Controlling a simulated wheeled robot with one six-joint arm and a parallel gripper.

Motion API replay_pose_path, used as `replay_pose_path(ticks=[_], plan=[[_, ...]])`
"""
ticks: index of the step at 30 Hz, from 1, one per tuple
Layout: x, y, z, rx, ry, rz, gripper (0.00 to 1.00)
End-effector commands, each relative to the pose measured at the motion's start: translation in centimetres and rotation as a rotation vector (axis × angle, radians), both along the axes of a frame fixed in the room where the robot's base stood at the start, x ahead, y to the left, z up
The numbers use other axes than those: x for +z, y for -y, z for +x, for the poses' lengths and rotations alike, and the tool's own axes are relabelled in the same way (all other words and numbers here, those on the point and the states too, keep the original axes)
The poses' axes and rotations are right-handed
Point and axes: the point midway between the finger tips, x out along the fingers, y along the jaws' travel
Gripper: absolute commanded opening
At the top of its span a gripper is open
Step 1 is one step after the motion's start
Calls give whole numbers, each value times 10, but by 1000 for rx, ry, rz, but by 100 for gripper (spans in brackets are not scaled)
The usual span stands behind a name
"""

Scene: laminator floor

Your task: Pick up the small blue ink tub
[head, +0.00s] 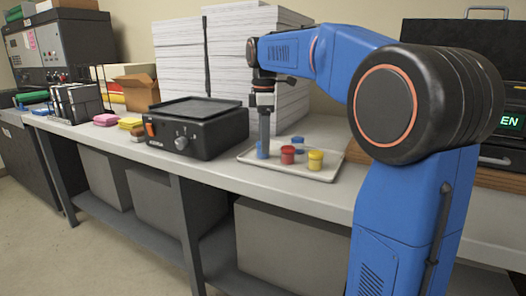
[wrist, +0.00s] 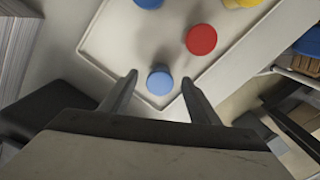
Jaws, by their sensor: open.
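A light blue ink tub (wrist: 160,80) stands upright near the tray's edge, between the tips of my open gripper (wrist: 160,79). A gap shows on each side of it in the wrist view. In the head view my gripper (head: 264,136) points straight down at this blue tub (head: 262,151) and partly hides it. A second, darker blue tub (wrist: 148,3) sits further in on the tray; it also shows in the head view (head: 298,142). Which blue tub is smaller is hard to tell.
A red tub (head: 287,155) and a yellow tub (head: 316,160) share the shallow tray (head: 298,173). A black laminator (head: 205,130) stands left of the tray, tall paper stacks (head: 235,50) behind.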

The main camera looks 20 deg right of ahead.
Motion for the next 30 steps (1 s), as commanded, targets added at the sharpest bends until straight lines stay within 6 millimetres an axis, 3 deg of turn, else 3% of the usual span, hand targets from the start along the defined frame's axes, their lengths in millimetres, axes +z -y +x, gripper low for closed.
replay_pose_path(ticks=[11, 15, 17, 26, 30], plan=[[-10, 0, 0, 0, 1, 0, 56], [-10, 0, 0, 0, 1, 0, 22], [-10, 0, 0, 0, 1, 0, 11], [-8, 0, 0, 0, 2, -1, 11], [6, 0, 0, 0, 3, 0, 11]])
